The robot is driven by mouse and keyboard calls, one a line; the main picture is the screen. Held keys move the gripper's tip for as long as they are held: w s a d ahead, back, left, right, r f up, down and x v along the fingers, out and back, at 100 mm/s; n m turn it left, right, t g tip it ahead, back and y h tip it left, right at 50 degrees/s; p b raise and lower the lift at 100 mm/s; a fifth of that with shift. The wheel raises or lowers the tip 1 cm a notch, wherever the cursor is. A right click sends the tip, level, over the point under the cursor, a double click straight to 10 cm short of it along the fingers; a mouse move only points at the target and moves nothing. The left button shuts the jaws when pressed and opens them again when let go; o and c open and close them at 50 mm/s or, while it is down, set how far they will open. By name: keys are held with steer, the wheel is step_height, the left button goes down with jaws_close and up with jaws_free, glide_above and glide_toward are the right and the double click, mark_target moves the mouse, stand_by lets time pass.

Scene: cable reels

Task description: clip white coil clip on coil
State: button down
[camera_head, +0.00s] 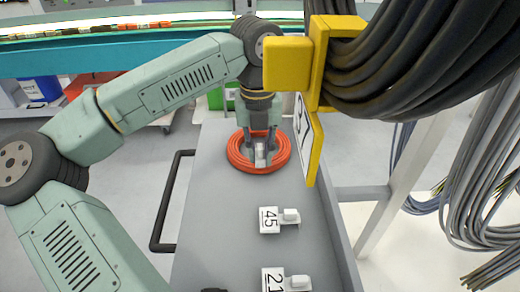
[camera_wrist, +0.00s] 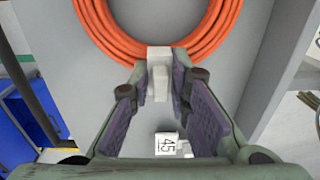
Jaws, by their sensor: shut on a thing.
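An orange cable coil (camera_head: 234,157) lies flat on the grey trolley top (camera_head: 220,215), towards its far end. My gripper (camera_head: 260,150) points down over the coil. It is shut on a white coil clip (camera_head: 261,159). In the wrist view, the clip (camera_wrist: 160,58) sits between the fingertips (camera_wrist: 160,85) and overlaps the near part of the coil ring (camera_wrist: 110,38). I cannot tell whether the clip is around the coil or just above or against it.
White clips with tags 45 (camera_head: 269,220) and 21 (camera_head: 273,280) lie on the trolley top nearer me. A yellow bracket (camera_head: 318,60) with thick black cables (camera_head: 400,70) hangs at the right, close to my arm. A black handle (camera_head: 165,210) runs along the trolley's left side.

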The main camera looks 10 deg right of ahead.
steer(key=shift+f+b, duration=0.55)
steer(key=shift+b, duration=0.1)
steer(key=shift+s+f+b, duration=0.1)
steer(key=shift+f+b, duration=0.2)
steer(key=shift+f, duration=0.05)
stand_by(0.4)
steer(key=shift+s+f+b, duration=0.15)
steer(key=shift+f+b, duration=0.2)
steer(key=shift+s+f, duration=0.1)
stand_by(0.3)
steer(key=c, duration=1.7)
jaws_free()
steer(key=shift+o, duration=1.3)
steer(key=shift+w+d+f, duration=0.1)
steer(key=shift+w+f, duration=0.1)
steer(key=shift+w+r, duration=0.1)
steer(key=shift+r, duration=0.15)
